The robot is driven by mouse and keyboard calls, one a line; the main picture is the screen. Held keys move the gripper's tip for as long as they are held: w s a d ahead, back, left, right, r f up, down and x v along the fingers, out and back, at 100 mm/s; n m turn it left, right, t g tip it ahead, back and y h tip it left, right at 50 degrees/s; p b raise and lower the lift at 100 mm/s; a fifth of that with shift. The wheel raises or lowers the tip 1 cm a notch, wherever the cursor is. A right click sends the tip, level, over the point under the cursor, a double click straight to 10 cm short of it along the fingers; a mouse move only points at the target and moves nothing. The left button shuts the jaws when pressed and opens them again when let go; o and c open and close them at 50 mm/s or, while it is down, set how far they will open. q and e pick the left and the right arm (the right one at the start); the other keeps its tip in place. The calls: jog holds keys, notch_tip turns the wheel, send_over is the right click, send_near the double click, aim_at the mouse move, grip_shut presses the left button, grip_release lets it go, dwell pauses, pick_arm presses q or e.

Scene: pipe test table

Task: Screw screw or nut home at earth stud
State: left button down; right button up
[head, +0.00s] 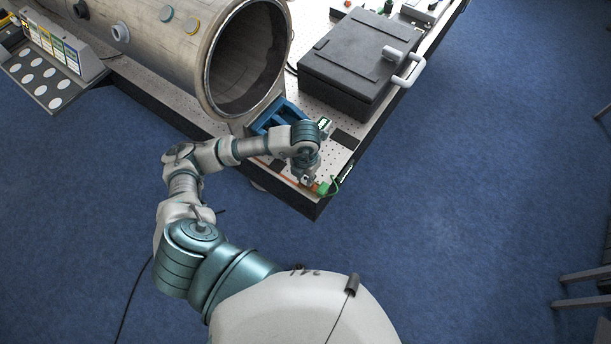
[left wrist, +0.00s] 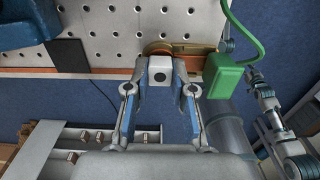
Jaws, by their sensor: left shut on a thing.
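My left gripper (head: 308,179) is at the near corner of the table, over an orange-brown strip. In the left wrist view, its two fingers (left wrist: 161,84) are shut on a small pale block-like piece (left wrist: 160,70) with a dark round mark on its face, which I take to be the screw or nut. The piece is at the edge of a copper-coloured bar (left wrist: 198,48) with a round brown part behind it. The earth stud itself is not clearly seen, and I cannot tell whether the piece is on it.
A green connector (left wrist: 224,75) with a green cable is close right of the gripper. On the perforated table stand a blue bracket (head: 278,117), a large open pipe (head: 160,45) and a black case (head: 345,75) with a pale handle. Blue floor lies beyond the table edge.

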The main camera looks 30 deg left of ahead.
pick_arm(q)
jog(key=shift+w+r, duration=0.15)
jog(key=shift+r, duration=0.2)
dwell(0.5)
jog(key=c, duration=1.7)
grip_release()
grip_shut()
jog(key=m+b, duration=0.2)
jog(key=m, duration=0.1)
jog(key=shift+f+b, duration=0.3)
jog(key=shift+b, duration=0.05)
jog(key=shift+m+b, duration=0.35)
jog(key=shift+m, duration=0.25)
jog(key=shift+r+m, duration=0.15)
jog(key=shift+m, duration=0.15)
jog(key=shift+r, duration=0.1)
